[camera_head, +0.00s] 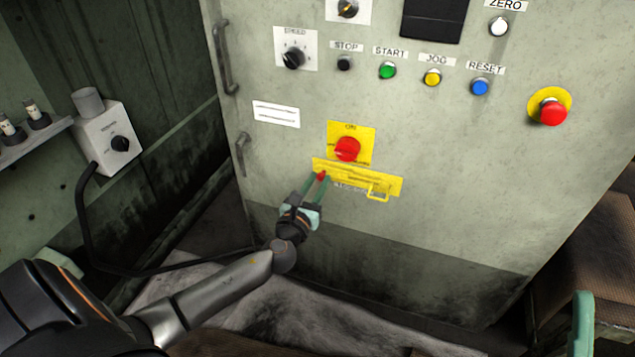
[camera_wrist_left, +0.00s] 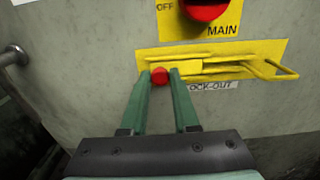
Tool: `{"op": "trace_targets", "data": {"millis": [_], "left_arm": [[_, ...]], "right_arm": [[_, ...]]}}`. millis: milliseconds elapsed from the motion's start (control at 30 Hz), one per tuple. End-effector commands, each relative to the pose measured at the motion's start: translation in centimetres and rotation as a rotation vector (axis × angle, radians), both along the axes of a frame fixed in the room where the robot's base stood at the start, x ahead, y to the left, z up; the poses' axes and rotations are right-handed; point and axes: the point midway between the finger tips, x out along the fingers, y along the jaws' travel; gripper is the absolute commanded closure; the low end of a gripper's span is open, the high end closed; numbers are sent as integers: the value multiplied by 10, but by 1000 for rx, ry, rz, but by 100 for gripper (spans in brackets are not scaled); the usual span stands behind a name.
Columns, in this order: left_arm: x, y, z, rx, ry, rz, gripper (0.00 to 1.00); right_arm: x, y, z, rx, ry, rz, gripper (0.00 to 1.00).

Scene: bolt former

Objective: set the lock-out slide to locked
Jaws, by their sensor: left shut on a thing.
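The lock-out slide (camera_head: 357,179) is a yellow strip on a yellow plate, low on the grey cabinet front. It also shows in the left wrist view (camera_wrist_left: 203,67), above a label partly reading "OCK-OUT". A small red knob (camera_wrist_left: 159,76) sits at the slide's left end. My left gripper (camera_head: 321,176) is shut on the red knob, one green finger on each side of it. A yellow loop (camera_head: 379,191) stands out at the plate's right end, apart from the slide's knob. At the right edge, a green part (camera_head: 583,322) looks like my right gripper; its jaw state is unclear.
The red main switch (camera_head: 347,149) on its yellow plate is just above the slide. Several push buttons and a red emergency stop (camera_head: 553,111) are higher up. Door handles (camera_head: 241,155) stand out at the cabinet's left edge. A grey box with cable (camera_head: 110,140) is at left.

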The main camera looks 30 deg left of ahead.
Motion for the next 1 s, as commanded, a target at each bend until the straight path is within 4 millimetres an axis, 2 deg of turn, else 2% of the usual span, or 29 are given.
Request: {"op": "trace_targets", "data": {"millis": [133,333,600,633,867,1000], "left_arm": [[2,-8,0,-2,1,0,100],[9,-37,0,-4,0,-1,100],[9,-41,-1,-2,1,-7,100],[9,-41,-1,-2,1,-7,69],[9,-40,0,-2,0,-5,43],[9,-39,0,-1,0,-3,42]], "right_arm": [[0,0,2,-1,0,0,5],[-1,0,8,-9,-7,-4,5],[-1,0,8,-11,-10,-7,5],[0,0,8,-11,-10,-7,5],[-1,0,7,-11,-8,-7,5],[-1,0,7,-12,-7,-7,5]]}}
